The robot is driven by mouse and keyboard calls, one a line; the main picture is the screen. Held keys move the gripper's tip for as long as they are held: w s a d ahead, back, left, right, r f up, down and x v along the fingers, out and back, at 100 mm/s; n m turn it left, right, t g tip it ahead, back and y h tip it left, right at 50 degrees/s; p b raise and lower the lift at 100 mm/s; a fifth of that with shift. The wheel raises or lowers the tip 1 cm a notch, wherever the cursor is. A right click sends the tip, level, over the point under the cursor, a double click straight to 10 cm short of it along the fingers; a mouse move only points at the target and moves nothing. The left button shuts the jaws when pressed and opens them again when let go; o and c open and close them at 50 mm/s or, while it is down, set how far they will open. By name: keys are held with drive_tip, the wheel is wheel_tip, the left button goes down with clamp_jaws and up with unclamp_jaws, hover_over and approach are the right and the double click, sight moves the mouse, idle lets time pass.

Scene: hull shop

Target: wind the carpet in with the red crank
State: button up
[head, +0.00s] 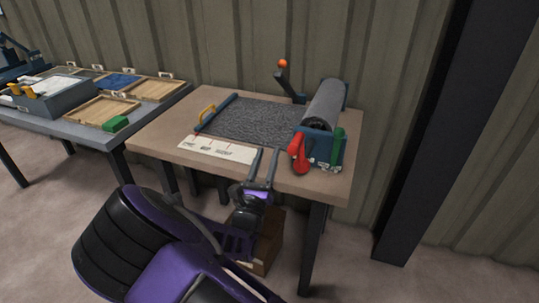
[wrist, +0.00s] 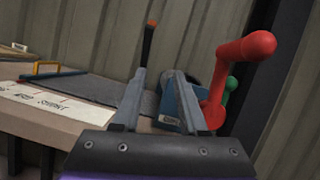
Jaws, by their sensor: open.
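The red crank (head: 298,153) is on the near face of the roller stand at the right of the table. In the wrist view the red crank (wrist: 223,82) stands to the right of my fingers, its knob up and toward the camera. The grey carpet (head: 255,121) lies flat on the table and runs up to the roller (head: 325,104), which carries wound carpet. A blue bar with a yellow handle (head: 207,113) is at the carpet's left end. My gripper (head: 264,166) is open and empty at the table's front edge, left of the crank and apart from it.
A green handle (head: 338,143) stands just right of the crank. A dark lever with an orange knob (head: 283,64) rises behind the carpet. A white marked strip (head: 215,149) lies in front of the carpet. Another table (head: 63,127) with trays is at left; a dark post (head: 420,130) stands right.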

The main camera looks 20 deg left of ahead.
clamp_jaws()
drive_tip(key=shift+f, duration=0.1)
idle(0.4)
drive_tip(key=c, duration=0.6)
unclamp_jaws()
drive_tip(key=shift+o, duration=1.9)
unclamp_jaws()
drive_tip(key=shift+s, duration=0.15)
drive_tip(key=v, duration=1.7)
drive_tip(key=shift+p, duration=0.4)
drive_tip(key=shift+d, duration=0.1)
